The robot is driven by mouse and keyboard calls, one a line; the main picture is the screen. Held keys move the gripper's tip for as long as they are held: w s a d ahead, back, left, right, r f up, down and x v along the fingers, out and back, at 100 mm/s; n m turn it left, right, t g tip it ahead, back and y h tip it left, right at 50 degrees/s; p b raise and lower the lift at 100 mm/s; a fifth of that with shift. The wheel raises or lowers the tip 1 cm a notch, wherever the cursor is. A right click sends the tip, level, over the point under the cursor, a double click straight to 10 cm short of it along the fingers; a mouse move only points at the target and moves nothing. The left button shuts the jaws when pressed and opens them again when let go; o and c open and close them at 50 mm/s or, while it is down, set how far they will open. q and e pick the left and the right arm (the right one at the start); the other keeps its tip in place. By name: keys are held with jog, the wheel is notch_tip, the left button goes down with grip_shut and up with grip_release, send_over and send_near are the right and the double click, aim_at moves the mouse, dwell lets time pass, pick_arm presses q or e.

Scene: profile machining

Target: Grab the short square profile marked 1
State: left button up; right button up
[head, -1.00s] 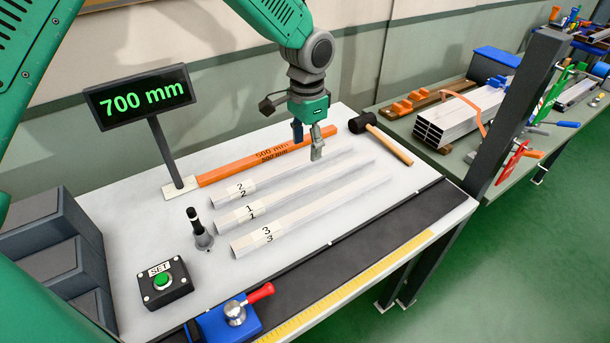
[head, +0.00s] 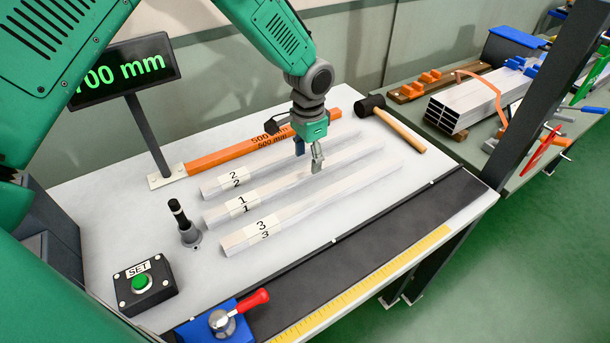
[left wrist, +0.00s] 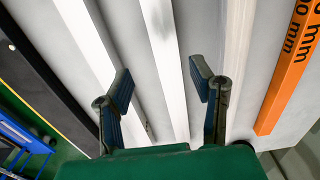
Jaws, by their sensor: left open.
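The profile marked 1 (head: 255,201) is a pale square bar on the white table, lying between the profile marked 2 (head: 235,179) and the profile marked 3 (head: 263,232). My left gripper (head: 308,158) is open and empty, pointing down over the far half of the bars. In the left wrist view, the middle bar, profile 1 (left wrist: 165,60), runs between the two open fingers of the gripper (left wrist: 163,88). The fingers appear above it; the exact height is hard to tell. My right gripper is not in view.
An orange 500 mm bar (head: 225,155) lies behind the profiles. A mallet (head: 390,122) lies at the back right. A black-topped post (head: 183,223), a SET button box (head: 143,287) and a blue clamp (head: 220,322) are at the near left. The display (head: 127,72) stands behind.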

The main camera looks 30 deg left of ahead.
aim_at(304, 172)
pick_arm(q)
jog(key=f, duration=0.4)
jog(key=a+f, duration=0.1)
jog(key=f, duration=0.1)
jog(key=shift+f+p, duration=0.25)
jog(key=shift+p, duration=0.15)
jog(key=shift+c, duration=0.5)
grip_shut()
